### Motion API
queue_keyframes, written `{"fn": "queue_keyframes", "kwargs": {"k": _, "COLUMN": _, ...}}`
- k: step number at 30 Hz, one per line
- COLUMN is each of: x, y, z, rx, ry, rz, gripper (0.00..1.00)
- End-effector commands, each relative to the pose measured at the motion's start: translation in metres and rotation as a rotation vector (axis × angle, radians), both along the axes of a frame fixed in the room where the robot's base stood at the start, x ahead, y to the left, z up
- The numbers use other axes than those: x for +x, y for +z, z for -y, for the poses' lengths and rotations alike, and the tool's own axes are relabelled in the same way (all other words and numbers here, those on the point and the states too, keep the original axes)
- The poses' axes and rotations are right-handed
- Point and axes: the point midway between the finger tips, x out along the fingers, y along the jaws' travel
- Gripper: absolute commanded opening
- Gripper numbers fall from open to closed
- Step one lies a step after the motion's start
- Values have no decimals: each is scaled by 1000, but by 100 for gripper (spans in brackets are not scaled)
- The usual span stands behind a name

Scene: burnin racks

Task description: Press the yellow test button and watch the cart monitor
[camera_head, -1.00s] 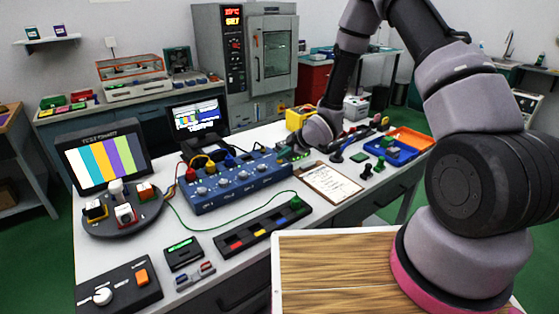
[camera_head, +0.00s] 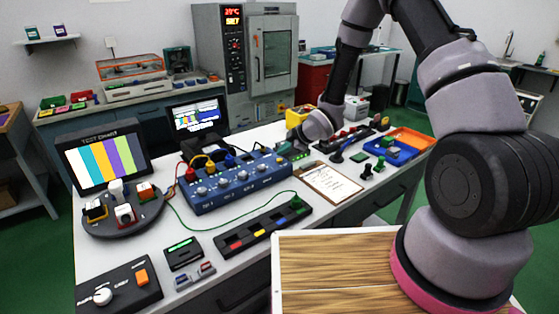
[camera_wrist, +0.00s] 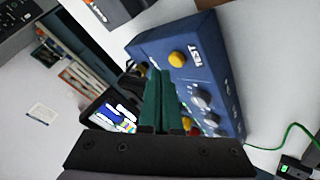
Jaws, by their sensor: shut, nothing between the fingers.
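The blue control box (camera_head: 235,184) with knobs and coloured jacks stands on the bench. In the wrist view, the blue box (camera_wrist: 228,75) shows a round yellow button (camera_wrist: 178,59) beside the word TEST. My gripper (camera_wrist: 159,72) is shut and empty, its green fingertips close to the button; I cannot tell whether they touch it. In the head view my gripper (camera_head: 292,150) is at the box's right end, and the yellow button cannot be made out there. A small monitor (camera_head: 197,114) behind the box is lit with text and coloured bars. A larger screen (camera_head: 105,160) shows vertical colour stripes.
A round camera stand (camera_head: 125,216) and a black switch panel (camera_head: 118,288) are on the left. A clipboard (camera_head: 332,182) lies right of the box, with blue and orange trays (camera_head: 412,139) beyond. A green cable (camera_head: 215,229) runs in front of the box.

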Motion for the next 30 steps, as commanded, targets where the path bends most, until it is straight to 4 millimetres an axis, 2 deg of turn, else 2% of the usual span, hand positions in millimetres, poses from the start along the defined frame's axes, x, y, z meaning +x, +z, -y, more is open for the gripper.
{"fn": "queue_keyframes", "kwargs": {"k": 5, "x": 0, "y": 3, "z": 0, "rx": 1, "ry": 1, "rz": 2, "gripper": 0}}
{"fn": "queue_keyframes", "kwargs": {"k": 19, "x": 1, "y": 46, "z": 0, "rx": 0, "ry": 0, "rz": 2, "gripper": 0}}
{"fn": "queue_keyframes", "kwargs": {"k": 30, "x": 0, "y": 50, "z": 0, "rx": 0, "ry": 0, "rz": 0, "gripper": 0}}
